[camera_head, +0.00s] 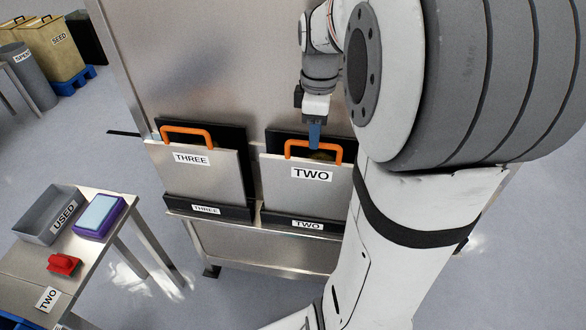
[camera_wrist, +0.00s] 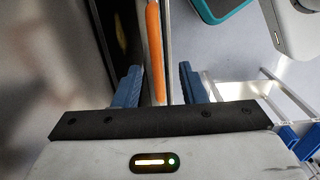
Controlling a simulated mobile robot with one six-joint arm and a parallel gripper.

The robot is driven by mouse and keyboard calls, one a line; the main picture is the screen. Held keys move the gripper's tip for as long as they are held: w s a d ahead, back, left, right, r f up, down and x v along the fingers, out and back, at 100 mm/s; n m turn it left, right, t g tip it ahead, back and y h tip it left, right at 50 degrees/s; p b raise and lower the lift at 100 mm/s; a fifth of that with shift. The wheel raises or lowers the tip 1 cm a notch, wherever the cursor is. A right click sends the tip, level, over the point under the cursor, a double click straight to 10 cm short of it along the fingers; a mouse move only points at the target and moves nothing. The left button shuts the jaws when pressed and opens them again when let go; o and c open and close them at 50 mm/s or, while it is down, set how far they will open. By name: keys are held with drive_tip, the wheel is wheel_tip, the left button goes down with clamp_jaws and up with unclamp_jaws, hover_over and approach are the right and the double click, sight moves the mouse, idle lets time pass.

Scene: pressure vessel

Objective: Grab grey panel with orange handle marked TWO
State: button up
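The grey panel marked TWO (camera_head: 308,187) stands in its black holder (camera_head: 301,222), which is also labelled TWO. Its orange handle (camera_head: 313,146) rises from the top edge. My gripper (camera_head: 314,135) points down at the handle in the head view. In the wrist view my gripper (camera_wrist: 158,86) has its two blue fingers apart, one on each side of the orange handle (camera_wrist: 155,50) and the panel's thin edge. Gaps show between the fingers and the handle, so it is open and holds nothing. My arm covers the panel's right side in the head view.
A similar grey panel marked THREE (camera_head: 203,175) stands to the left in its own holder. A metal wall (camera_head: 220,60) rises behind both. A side table (camera_head: 35,262) at lower left carries a grey USED tray (camera_head: 50,214), a purple-blue box (camera_head: 99,215) and a red object (camera_head: 63,264).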

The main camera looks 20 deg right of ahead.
sight(313, 160)
drive_tip(key=f, duration=0.6)
drive_tip(key=shift+w+f+p, duration=0.25)
drive_tip(key=shift+f+p, duration=0.05)
clamp_jaws()
idle(1.1)
